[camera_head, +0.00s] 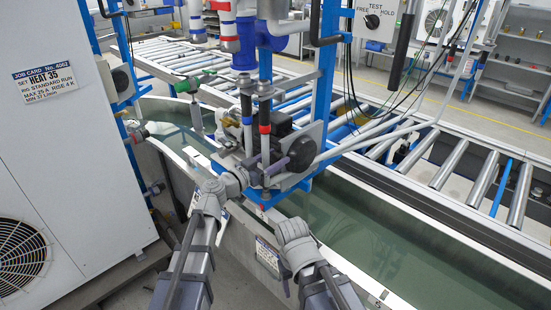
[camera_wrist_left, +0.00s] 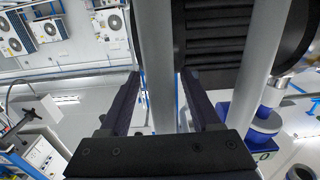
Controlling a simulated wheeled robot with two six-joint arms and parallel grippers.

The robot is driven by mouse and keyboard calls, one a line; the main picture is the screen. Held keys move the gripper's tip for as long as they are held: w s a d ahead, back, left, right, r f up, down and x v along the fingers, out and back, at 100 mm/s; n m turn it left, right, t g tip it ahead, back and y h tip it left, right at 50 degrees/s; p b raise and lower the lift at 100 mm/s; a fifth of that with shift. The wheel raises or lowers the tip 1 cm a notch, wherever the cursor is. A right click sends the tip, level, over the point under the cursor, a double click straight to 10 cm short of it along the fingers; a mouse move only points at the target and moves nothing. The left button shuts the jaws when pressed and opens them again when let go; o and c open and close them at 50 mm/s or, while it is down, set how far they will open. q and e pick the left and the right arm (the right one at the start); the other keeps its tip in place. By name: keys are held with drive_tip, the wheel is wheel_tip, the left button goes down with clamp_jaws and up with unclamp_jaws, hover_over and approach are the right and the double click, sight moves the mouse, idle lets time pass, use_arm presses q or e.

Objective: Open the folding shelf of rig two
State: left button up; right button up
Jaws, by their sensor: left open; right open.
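My left gripper (camera_head: 276,170) is open beside the pump unit on the blue frame. In the left wrist view a grey upright bar (camera_wrist_left: 157,65) stands between the open jaws (camera_wrist_left: 160,85), with a black ribbed motor body (camera_wrist_left: 217,35) behind. I cannot tell whether the jaws touch the bar. A second grey bar (camera_wrist_left: 262,60) is to the right. My right gripper (camera_head: 292,230) is open and empty, lower, over the near tank wall. I cannot pick out the folding shelf for sure; the left hand hides part of the rig's base.
A water tank (camera_head: 350,225) with a pale rim lies under the rig. A roller conveyor (camera_head: 450,165) runs behind it. A white cabinet (camera_head: 70,170) with a job card (camera_head: 45,83) stands at left. A test switch box (camera_head: 377,20) and hanging cables are above.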

use_arm(q)
drive_tip(key=shift+w+d, duration=0.15)
clamp_jaws()
idle(0.5)
idle(0.9)
